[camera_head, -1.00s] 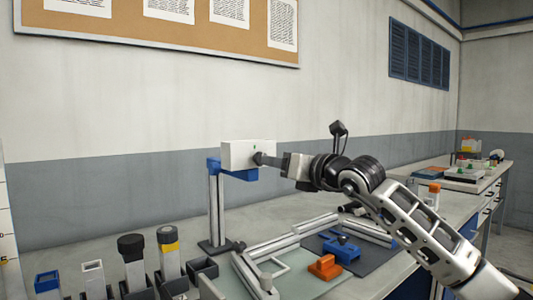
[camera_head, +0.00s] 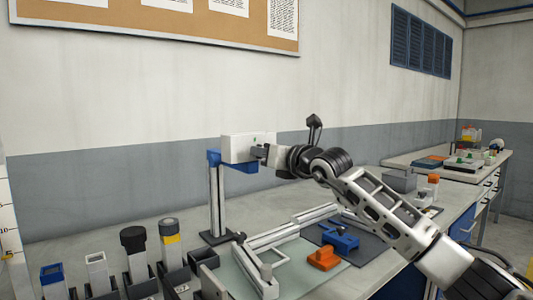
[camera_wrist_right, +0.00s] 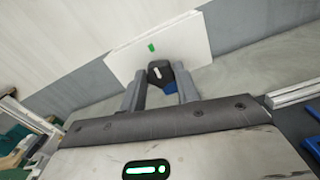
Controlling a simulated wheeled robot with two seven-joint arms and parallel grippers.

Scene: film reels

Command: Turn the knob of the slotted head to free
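The slotted head is a white box (camera_head: 237,149) on a blue bracket on top of a grey post. Its dark knob (camera_wrist_right: 160,72) has a short white mark, which seems to point roughly toward a green mark (camera_wrist_right: 151,47) on the box face. My right gripper (camera_head: 262,153) is at the knob. In the wrist view its two fingers (camera_wrist_right: 160,85) lie on either side of the knob and appear to touch it. In the head view the gripper hides most of the knob. My left gripper is not in view.
Below stand a metal frame (camera_head: 275,237), an orange block (camera_head: 324,259) and a blue block (camera_head: 341,240) on mats. Several upright holders, one with a black cap (camera_head: 132,238), stand at front left. A wall is behind the post.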

